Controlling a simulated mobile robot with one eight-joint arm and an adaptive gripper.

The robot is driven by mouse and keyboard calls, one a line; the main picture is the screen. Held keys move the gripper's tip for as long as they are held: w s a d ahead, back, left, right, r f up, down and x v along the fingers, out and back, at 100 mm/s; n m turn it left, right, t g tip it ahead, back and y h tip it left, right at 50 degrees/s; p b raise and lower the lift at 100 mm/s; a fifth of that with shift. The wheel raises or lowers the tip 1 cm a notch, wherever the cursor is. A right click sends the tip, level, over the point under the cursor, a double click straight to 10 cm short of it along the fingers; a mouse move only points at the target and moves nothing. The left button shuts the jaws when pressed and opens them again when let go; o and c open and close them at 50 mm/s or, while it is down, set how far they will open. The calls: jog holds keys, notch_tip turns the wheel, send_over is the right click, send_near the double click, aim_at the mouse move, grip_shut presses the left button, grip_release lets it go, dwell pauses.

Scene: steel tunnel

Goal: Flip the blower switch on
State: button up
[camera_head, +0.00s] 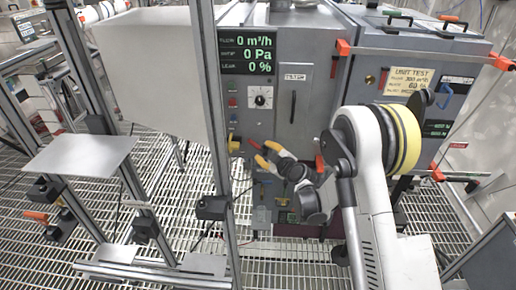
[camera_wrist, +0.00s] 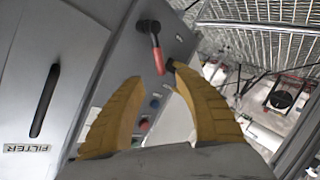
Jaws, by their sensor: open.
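My gripper (camera_head: 266,153) has yellow fingers and is open in front of the cabinet. In the wrist view my gripper (camera_wrist: 157,74) has the handle's end between its fingertips in the picture; I cannot tell whether they touch it.
The grey cabinet (camera_head: 297,60) has a display (camera_head: 248,54) reading 0 m³/h, 0 Pa and 0 %. A dial (camera_head: 261,97) and coloured buttons sit below it. A metal upright (camera_head: 213,110) stands close left of my gripper. A blue-grey unit (camera_head: 400,55) with red-ended bars is at right.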

aim_at(254, 144)
jog(key=b+x, duration=0.3)
jog(key=x, duration=0.8)
jog(key=shift+w, duration=0.1)
grip_shut()
